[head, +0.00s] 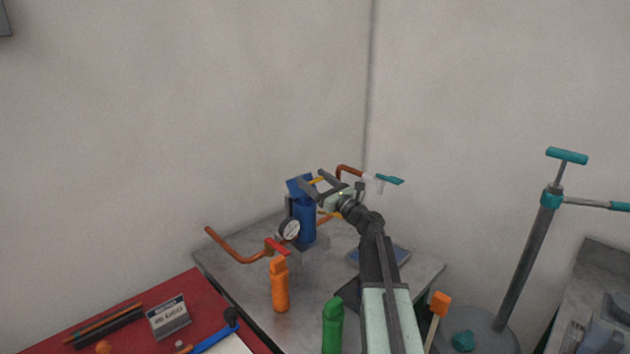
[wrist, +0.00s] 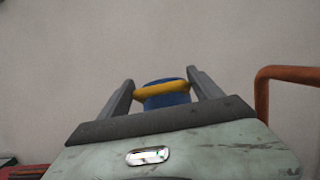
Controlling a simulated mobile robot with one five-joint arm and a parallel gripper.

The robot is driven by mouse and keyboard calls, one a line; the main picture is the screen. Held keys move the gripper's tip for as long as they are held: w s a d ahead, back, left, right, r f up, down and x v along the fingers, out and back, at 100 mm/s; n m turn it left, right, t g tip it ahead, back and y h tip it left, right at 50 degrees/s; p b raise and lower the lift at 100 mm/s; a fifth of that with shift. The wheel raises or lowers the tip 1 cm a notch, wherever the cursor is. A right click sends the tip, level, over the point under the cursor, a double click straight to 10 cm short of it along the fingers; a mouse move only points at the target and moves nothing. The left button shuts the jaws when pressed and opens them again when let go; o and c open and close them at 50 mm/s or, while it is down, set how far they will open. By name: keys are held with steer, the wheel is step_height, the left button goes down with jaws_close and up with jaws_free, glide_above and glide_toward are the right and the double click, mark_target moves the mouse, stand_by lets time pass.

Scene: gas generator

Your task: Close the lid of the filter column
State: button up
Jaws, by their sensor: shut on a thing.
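The filter column (head: 304,224) is a blue upright cylinder on the grey table, left of my arm. Its blue lid (head: 296,186) is at the top of the column and looks tilted; the gap to the rim is hard to judge. My gripper (head: 312,179) is at the lid, reaching in from the right. In the wrist view, a yellow handle (wrist: 162,90) lies across between my two fingers (wrist: 160,78), and they are shut on it. The blue lid (wrist: 166,101) shows just behind the handle, partly hidden by my gripper's body.
A pressure gauge (head: 289,230) and a copper pipe with a red valve (head: 277,247) stand beside the column. Another copper pipe (wrist: 262,100) rises to the right. Orange (head: 280,286) and green (head: 333,325) bottles stand in front. The wall behind is bare.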

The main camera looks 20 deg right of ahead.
steer(key=shift+d, duration=0.1)
steer(key=o, duration=1.8)
steer(key=b+v, duration=0.2)
steer(key=v, duration=0.5)
steer(key=shift+s, duration=0.4)
